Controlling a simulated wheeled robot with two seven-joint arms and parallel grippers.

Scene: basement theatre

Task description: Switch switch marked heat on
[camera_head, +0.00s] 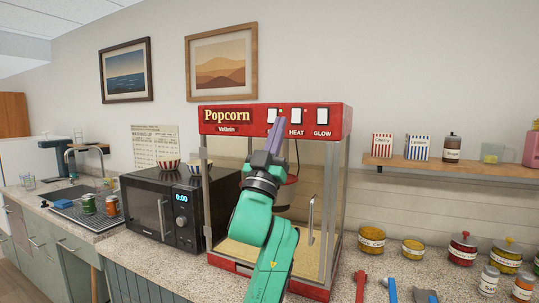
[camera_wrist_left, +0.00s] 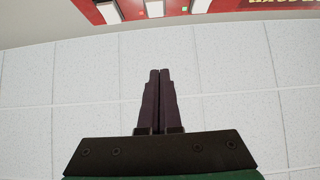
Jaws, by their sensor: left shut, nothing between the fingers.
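The red popcorn machine (camera_head: 240,107) stands on the counter with three white switches in its top panel. The switch above the word HEAT (camera_head: 296,115) is the middle one. The left switch (camera_head: 272,115) is partly behind my left gripper (camera_head: 281,122), and its label is hidden. The GLOW switch (camera_head: 322,115) is on the right. My left gripper is shut and empty, with its fingertips pointing up in front of the panel, just left of the HEAT switch. In the left wrist view the shut fingers (camera_wrist_left: 160,72) appear apart from the panel. My right gripper is out of view.
A black microwave (camera_head: 165,210) stands left of the machine. A shelf (camera_head: 440,168) with cartons and jars is on the right wall. Jars and a red-handled tool (camera_head: 360,285) sit on the counter at right. A small green light (camera_wrist_left: 184,9) shows on the panel.

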